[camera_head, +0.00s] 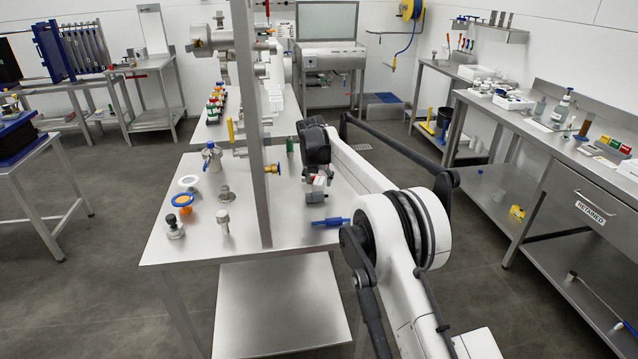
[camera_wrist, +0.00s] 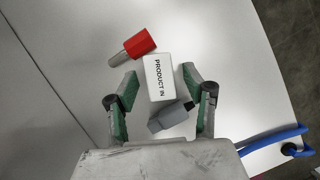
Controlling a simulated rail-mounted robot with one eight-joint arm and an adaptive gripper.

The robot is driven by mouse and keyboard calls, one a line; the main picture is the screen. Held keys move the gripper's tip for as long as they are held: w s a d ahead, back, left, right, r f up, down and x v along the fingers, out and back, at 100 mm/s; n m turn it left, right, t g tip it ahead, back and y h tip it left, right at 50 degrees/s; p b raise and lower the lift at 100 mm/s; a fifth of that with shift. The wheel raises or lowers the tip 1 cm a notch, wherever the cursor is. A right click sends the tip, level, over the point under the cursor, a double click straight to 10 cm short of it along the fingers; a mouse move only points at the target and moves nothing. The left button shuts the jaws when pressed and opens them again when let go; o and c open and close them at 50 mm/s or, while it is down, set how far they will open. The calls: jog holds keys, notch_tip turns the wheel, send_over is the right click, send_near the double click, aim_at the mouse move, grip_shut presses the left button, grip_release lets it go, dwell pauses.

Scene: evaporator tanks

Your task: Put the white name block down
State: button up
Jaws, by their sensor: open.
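The white name block (camera_wrist: 158,78), lettered "PRODUCT IN", lies between my gripper's open fingertips in the wrist view. There is a gap on its left side and a narrower one on its right. My gripper (camera_wrist: 160,80) has green-padded fingers spread around the block and holds nothing. The block appears to rest on the steel table (camera_wrist: 245,75), though its exact height is hard to tell. In the head view my gripper (camera_head: 318,178) is low over the right part of the table, and the block is too small there to make out surely.
A red-handled piece (camera_wrist: 139,44) lies just beyond the block, and a grey block (camera_wrist: 170,117) sits close on the near side. A blue hose or handle (camera_wrist: 270,138) is at lower right. A steel post (camera_head: 255,130) stands left of my arm. Small fittings (camera_head: 223,218) occupy the table's left.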

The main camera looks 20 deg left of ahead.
jog(key=v, duration=1)
jog(key=shift+r, duration=0.15)
jog(key=s+d+r+m, duration=0.4)
jog(key=d+r+m, duration=0.35)
jog(key=d, duration=0.55)
jog(key=s+d+r+m, duration=0.4)
jog(key=d+r+m, duration=0.2)
jog(key=d+r, duration=0.5)
jog(key=s+d+f+m+t, duration=0.1)
jog(key=s+d+f+m, duration=0.1)
jog(key=s+d+m, duration=0.7)
jog(key=s+d+f+m+t, duration=0.1)
jog(key=s+d+m, duration=0.8)
jog(key=s+d, duration=0.9)
jog(key=s+f, duration=0.1)
jog(key=s, duration=0.1)
jog(key=shift+s+d, duration=0.2)
jog(key=shift+s, duration=0.1)
jog(key=shift+o, duration=0.4)
jog(key=s+d+f+m, duration=0.3)
jog(key=s+f+m, duration=0.3)
jog(key=s, duration=0.3)
jog(key=shift+d+f+t+h, duration=0.3)
jog(key=shift+f+h, duration=0.1)
jog(key=shift+f, duration=0.1)
